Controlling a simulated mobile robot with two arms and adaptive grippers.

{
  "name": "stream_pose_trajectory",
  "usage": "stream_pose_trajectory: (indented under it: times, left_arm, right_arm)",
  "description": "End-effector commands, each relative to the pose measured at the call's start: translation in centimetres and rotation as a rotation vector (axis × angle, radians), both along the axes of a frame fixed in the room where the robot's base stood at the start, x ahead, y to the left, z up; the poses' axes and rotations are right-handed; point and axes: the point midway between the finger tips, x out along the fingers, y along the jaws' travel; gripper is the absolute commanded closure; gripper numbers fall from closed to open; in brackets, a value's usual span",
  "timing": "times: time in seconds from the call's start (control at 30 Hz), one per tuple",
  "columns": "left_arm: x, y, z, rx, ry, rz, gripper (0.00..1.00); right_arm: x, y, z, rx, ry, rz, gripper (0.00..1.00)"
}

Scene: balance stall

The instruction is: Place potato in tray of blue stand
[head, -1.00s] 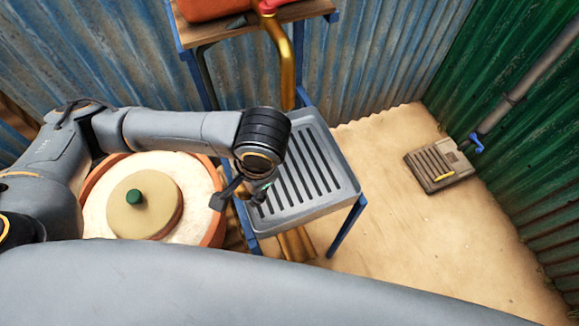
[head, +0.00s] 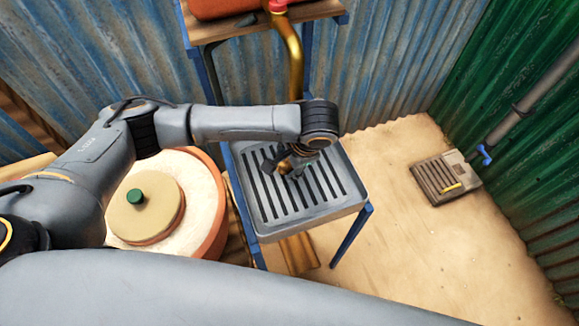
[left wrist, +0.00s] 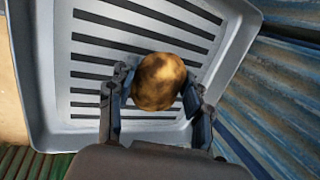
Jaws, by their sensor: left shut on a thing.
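The potato (left wrist: 158,82) is brown with darker patches, held between the fingers of my left gripper (left wrist: 156,95) in the left wrist view. In the head view, my left gripper (head: 297,165) is over the grey slotted tray, and a small part of the potato (head: 284,167) shows at it. The tray (head: 345,200) sits on the blue stand (head: 352,232); it also fills much of the left wrist view (left wrist: 225,45). I cannot tell whether the potato touches the slats. My right gripper is not in view.
A round clay pot (head: 212,215) with a green-knobbed lid (head: 135,197) stands left of the stand. A brass pipe (head: 291,55) comes down behind the tray. A drain grate (head: 438,180) lies on the sandy floor at right. Corrugated walls close the back and right.

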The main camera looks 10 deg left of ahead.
Motion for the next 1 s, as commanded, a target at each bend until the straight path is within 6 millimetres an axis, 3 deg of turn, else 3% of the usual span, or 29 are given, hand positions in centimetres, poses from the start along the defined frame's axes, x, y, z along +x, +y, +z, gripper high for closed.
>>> stream_pose_trajectory:
  times: [0.2, 0.4, 0.77, 0.8, 0.9, 1.0]
  left_arm:
    - [0.9, -0.4, -1.1, 0.000, -0.002, 0.000, 0.84]
    - [0.8, -0.3, -3.9, 0.000, -0.002, -0.001, 0.84]
    - [0.8, -0.3, -4.3, 0.000, -0.002, 0.000, 0.84]
    - [0.8, -0.3, -4.4, -0.001, -0.002, 0.000, 0.44]
    - [0.8, -0.3, -4.3, -0.001, -0.002, -0.001, 0.27]
    - [0.8, -0.3, -4.3, -0.001, -0.002, -0.001, 0.27]
  right_arm:
    - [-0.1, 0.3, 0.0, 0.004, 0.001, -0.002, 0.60]
    - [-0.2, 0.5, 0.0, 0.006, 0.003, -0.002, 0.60]
    - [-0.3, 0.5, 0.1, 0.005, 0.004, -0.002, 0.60]
    - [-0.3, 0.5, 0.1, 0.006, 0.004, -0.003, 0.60]
    - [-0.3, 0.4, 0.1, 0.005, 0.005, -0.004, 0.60]
    - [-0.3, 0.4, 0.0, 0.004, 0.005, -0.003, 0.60]
